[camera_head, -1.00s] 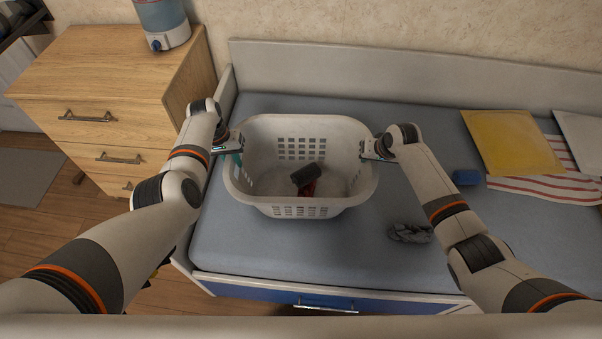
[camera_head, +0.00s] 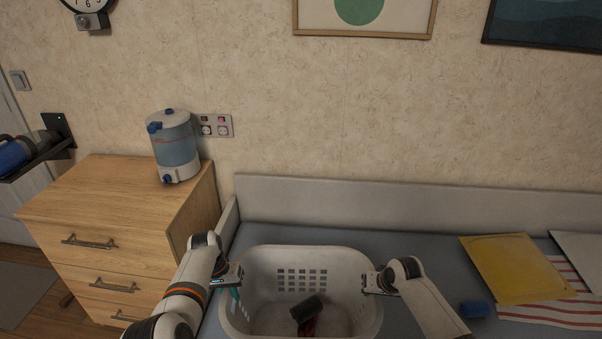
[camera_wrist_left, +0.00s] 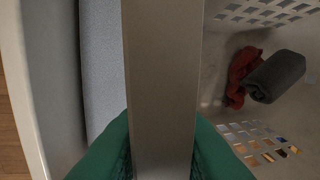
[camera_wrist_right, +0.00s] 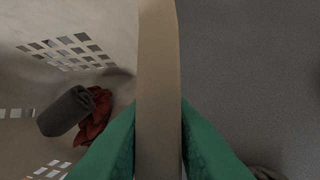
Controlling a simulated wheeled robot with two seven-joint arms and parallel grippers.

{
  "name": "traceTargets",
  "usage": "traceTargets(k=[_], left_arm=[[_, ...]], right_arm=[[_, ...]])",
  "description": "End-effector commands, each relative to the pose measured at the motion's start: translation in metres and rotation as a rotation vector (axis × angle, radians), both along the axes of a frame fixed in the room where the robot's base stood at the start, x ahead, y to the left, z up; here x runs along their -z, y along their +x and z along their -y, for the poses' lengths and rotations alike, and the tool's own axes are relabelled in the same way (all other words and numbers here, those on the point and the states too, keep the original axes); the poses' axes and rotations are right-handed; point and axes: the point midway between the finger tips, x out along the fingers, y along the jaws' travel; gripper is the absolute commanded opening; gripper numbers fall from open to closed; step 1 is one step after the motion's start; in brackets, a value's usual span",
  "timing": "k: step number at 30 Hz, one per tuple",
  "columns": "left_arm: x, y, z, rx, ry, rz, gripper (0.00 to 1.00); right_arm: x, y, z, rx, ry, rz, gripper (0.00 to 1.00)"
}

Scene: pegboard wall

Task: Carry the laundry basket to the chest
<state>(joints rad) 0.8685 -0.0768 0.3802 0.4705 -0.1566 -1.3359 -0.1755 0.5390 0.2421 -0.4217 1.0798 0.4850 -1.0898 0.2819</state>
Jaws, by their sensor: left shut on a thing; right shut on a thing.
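The white laundry basket (camera_head: 350,262) is upright over the blue-grey bed, with a dark rolled cloth (camera_head: 306,308) and a red cloth (camera_wrist_right: 97,122) inside. I cannot tell if it touches the mattress. My left gripper (camera_head: 236,283) is shut on its left rim, and my right gripper (camera_head: 372,282) is shut on its right rim. In both wrist views the rim runs between the green fingertips. The wooden chest of drawers (camera_head: 120,200) stands left of the bed, its drawers shut.
A drink dispenser (camera_head: 175,146) stands on the chest's top at the right; the rest of that top is clear. The bed's raised back board (camera_head: 400,207) runs along the wall. A yellow folder (camera_head: 510,268), a striped cloth (camera_head: 560,312) and a blue item (camera_head: 474,309) lie at right.

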Motion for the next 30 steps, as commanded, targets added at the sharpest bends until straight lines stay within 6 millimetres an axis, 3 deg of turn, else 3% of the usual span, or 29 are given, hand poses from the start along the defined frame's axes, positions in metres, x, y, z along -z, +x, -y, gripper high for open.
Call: traceTargets(k=[17, 30], left_arm=[[-0.02, -0.011, -0.001, -0.003, 0.002, 0.004, 0.0], [-0.053, -0.029, 0.0, -0.002, 0.001, 0.005, 0.0]], right_arm=[[-0.02, -0.011, 0.0, -0.003, 0.0, 0.002, 0.0], [-0.052, -0.03, 0.0, -0.003, -0.002, 0.003, 0.0]])
